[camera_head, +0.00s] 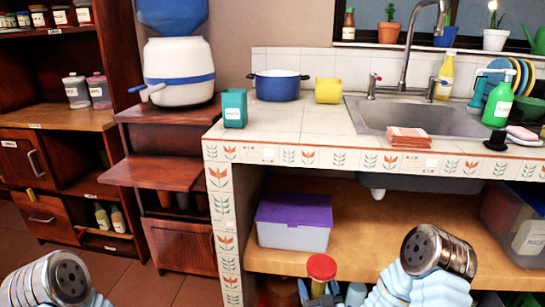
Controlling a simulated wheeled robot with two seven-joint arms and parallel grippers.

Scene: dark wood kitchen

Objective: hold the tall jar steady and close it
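I cannot make out for certain which thing is the tall jar. Two lidded jars, one white-topped (76,91) and one pink (98,91), stand side by side on the wooden shelf at the left.
A purple-lidded box (294,222) sits on the shelf below. A water dispenser (180,70) stands left.

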